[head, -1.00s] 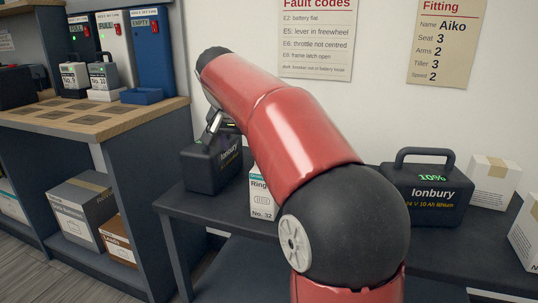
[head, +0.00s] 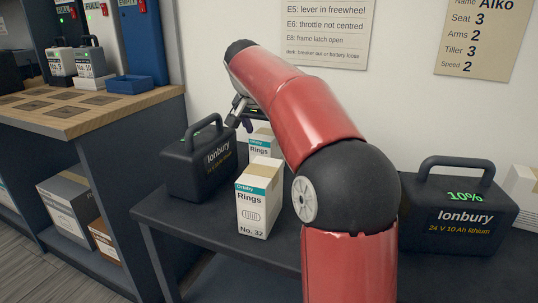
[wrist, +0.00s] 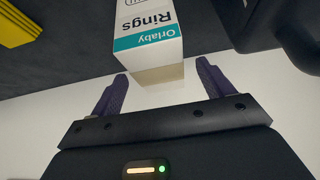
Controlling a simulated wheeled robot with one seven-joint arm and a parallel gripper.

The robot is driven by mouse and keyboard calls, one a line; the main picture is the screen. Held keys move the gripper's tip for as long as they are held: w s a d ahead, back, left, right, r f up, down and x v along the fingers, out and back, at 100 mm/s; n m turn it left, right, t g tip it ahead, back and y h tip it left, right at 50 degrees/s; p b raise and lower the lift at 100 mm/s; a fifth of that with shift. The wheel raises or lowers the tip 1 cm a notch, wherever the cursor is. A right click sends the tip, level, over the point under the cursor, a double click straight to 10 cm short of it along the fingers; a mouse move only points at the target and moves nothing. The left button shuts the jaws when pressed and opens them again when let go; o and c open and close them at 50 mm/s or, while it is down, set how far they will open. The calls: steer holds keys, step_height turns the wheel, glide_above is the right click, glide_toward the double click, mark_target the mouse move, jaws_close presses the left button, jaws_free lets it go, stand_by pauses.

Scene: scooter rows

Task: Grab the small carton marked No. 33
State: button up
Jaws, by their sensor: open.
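A small white carton with a teal band, marked "Rings No. 32" (head: 259,200), stands upright on the dark bench. A second "Rings" carton (head: 262,143) stands behind it; its number is hidden. No carton shows a readable No. 33. My gripper (head: 240,115) is above the bench near the rear carton, partly hidden by my arm. In the wrist view my gripper (wrist: 162,70) is open, with its fingers apart and an upside-down "Orlaby Rings" carton (wrist: 148,35) ahead between the fingertips. That carton's number is out of view, and nothing is held.
A black Ionbury battery (head: 201,160) stands just left of the cartons. Another Ionbury battery (head: 459,205) stands to the right, with a white carton (head: 523,188) beyond it. The dark bench (head: 200,232) backs onto a wall with posters. A wood-topped counter (head: 120,110) is at left.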

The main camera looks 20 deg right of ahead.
steer(key=b+x, duration=0.1)
steer(key=x, duration=0.3)
steer(key=shift+d+f, duration=0.1)
steer(key=shift+f, duration=0.25)
stand_by(0.5)
steer(key=c, duration=1.2)
steer(key=shift+r, duration=0.1)
